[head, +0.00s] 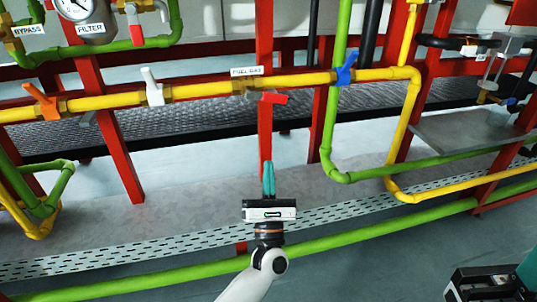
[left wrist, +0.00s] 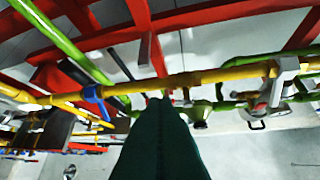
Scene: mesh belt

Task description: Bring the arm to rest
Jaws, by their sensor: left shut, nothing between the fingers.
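My left arm comes up from the bottom of the head view. Its gripper (head: 268,165) points up and away, with its teal fingers together and nothing between them. The fingertips appear in front of a red upright, below the red-handled valve (head: 266,97) on the yellow pipe (head: 205,90); I cannot tell the exact gap. In the left wrist view the shut fingers (left wrist: 160,110) show as one dark green shape pointing at the yellow pipe (left wrist: 200,78). At the bottom right of the head view a dark and teal part, seemingly of my right gripper (head: 500,283), is cut off by the edge.
The yellow pipe carries an orange handle (head: 40,101), a white handle (head: 152,86) and a blue handle (head: 346,67). Green pipes (head: 340,120) and red frame posts (head: 118,155) stand around. A perforated strip (head: 150,245) and a low green pipe (head: 370,235) cross near my arm.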

